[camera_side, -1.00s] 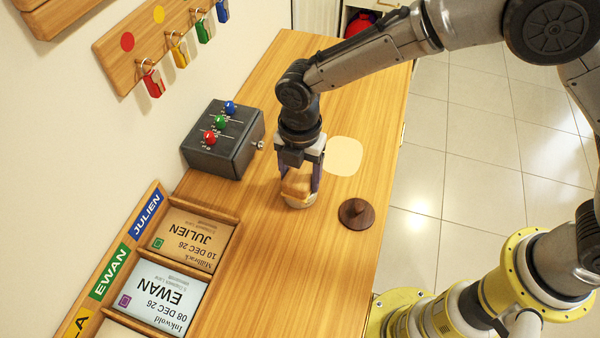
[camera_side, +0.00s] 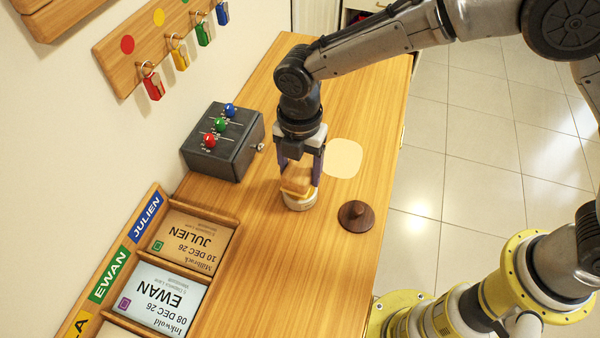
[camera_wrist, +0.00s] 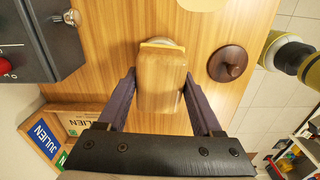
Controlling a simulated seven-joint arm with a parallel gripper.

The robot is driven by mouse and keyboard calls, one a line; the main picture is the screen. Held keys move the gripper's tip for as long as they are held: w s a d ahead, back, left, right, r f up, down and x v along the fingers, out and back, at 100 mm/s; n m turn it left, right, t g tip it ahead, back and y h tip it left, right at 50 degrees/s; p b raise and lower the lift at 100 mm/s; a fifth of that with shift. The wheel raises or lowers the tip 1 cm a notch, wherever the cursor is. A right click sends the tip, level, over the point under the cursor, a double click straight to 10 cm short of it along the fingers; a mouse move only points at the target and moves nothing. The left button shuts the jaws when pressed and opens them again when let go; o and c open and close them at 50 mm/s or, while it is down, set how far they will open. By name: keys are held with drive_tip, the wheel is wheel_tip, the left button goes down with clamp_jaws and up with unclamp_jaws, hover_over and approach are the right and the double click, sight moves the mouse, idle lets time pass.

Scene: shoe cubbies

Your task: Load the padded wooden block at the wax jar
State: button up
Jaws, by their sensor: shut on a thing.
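My gripper (camera_side: 299,176) is shut on the padded wooden block (camera_side: 296,180), with a finger on each side of it. The block also shows in the wrist view (camera_wrist: 161,82), with a thin pale yellow edge at its far end. The wax jar (camera_side: 300,203) stands on the bench directly under the block, mostly covered by it in the wrist view. The block is over the jar's mouth; I cannot tell whether it touches the wax. The dark round lid (camera_side: 356,216) with a knob lies on the bench to the right of the jar.
A dark grey box (camera_side: 224,140) with red, green and blue knobs stands to the left. Name-labelled cubbies (camera_side: 165,292) line the lower left. A pale patch (camera_side: 343,157) lies on the bench behind the lid. Tagged keys (camera_side: 152,84) hang on the wall rack.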

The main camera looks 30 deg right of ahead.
sight(300, 166)
drive_tip(key=shift+r, duration=2.1)
drive_tip(key=w+d+f+m, duration=0.1)
drive_tip(key=w+d+m, duration=0.2)
drive_tip(key=d, duration=0.6)
drive_tip(key=w+d+f+m, duration=0.2)
drive_tip(key=w+d+m, duration=0.1)
drive_tip(key=d, duration=0.7)
drive_tip(key=s+d+f+m, duration=0.2)
drive_tip(key=d+f+m, duration=0.1)
drive_tip(key=d+m, duration=0.6)
drive_tip(key=s+d+f+m, duration=0.2)
drive_tip(key=d+f+m, duration=0.1)
drive_tip(key=d+m, duration=0.6)
drive_tip(key=shift+s+d+f+m, duration=0.15)
drive_tip(key=shift+s+d+m, duration=0.2)
drive_tip(key=shift+m, duration=0.75)
